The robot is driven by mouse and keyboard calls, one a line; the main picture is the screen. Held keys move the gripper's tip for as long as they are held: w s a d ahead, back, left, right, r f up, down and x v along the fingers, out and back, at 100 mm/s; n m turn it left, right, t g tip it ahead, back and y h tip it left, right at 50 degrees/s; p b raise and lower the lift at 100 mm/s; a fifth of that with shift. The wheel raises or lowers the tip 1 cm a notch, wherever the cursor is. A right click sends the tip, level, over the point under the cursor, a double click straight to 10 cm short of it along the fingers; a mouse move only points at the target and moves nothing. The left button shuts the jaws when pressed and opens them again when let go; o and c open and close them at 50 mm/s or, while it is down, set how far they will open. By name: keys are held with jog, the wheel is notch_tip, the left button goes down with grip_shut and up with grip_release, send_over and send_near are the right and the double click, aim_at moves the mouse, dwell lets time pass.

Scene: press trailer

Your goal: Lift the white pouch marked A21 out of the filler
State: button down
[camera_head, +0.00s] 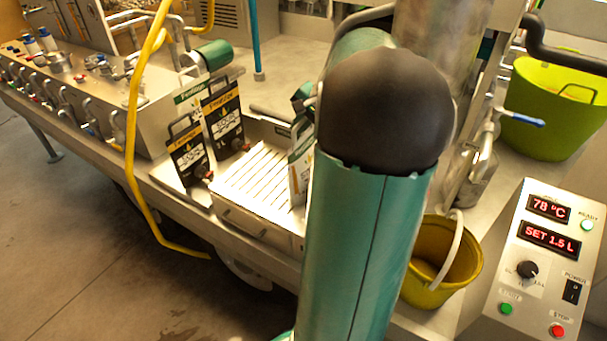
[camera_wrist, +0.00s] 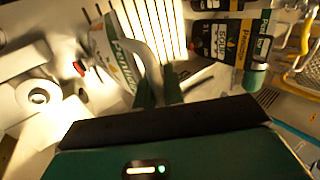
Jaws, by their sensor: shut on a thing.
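A white pouch (camera_head: 299,165) with green print stands at the right end of the slatted tray, partly hidden behind my arm. In the wrist view the white pouch (camera_wrist: 118,52) lies left of the fingers, with a pale curved handle and a red tap. My gripper (camera_wrist: 158,84) is shut at this handle, its dark green fingers close together. The mark A21 cannot be read. The filler (camera_wrist: 40,98) appears at the left of the wrist view as pale metal with a round nozzle, close to the red tap. In the head view my arm hides most of the gripper.
Two black pouches (camera_head: 222,118) stand left of the slatted tray (camera_head: 262,178), with another white pouch (camera_head: 190,94) behind. A yellow bucket (camera_head: 440,275) and control box (camera_head: 545,265) stand at right.

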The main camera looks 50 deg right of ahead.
dwell(0.4)
jog(key=shift+w+r, duration=0.1)
jog(key=shift+r, duration=0.5)
notch_tip(320, 180, up, 17)
jog(key=shift+a, duration=0.1)
dwell(0.6)
